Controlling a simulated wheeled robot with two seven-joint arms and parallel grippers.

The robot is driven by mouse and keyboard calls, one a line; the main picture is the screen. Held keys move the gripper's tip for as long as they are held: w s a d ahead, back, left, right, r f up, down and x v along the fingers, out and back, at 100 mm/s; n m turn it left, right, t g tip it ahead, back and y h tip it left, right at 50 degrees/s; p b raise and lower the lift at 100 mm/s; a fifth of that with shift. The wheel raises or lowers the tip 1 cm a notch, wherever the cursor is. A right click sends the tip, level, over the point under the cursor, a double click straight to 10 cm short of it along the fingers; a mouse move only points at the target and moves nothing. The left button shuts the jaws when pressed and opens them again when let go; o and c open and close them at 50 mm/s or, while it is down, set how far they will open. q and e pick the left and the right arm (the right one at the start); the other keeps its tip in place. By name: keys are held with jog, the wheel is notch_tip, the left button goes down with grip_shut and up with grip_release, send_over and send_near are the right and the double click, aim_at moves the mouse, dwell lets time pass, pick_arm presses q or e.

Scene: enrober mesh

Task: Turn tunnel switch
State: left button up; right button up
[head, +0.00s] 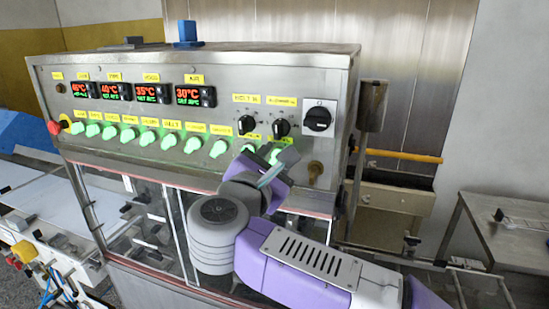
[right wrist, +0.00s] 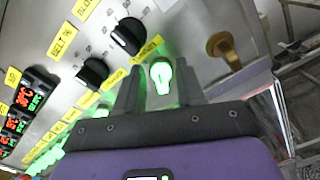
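A row of lit green switches (head: 148,138) runs along the lower part of the steel control panel (head: 230,105), each under a small yellow label. I cannot read which label says tunnel. My right gripper (head: 273,163) is at the right end of this row. In the right wrist view my right gripper (right wrist: 158,85) is open, with one finger on each side of a lit green switch (right wrist: 160,74). That switch's yellow label (right wrist: 147,46) is too blurred to read. I cannot tell whether the fingers touch the switch. My left gripper is not in view.
Black knobs (head: 280,127) sit just above the gripper, and a larger black rotary switch (head: 318,118) is to their right. A brass knob (head: 315,170) is right of the gripper. Red and green displays (head: 152,93) and a red button (head: 54,127) are further left.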

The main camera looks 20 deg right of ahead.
grip_shut()
jog(key=shift+n, duration=0.3)
jog(key=n, duration=1.1)
jog(key=shift+w+a, duration=0.25)
jog(key=shift+a, duration=0.1)
jog(key=shift+f+n, duration=0.1)
jog(key=shift+n, duration=0.2)
grip_release()
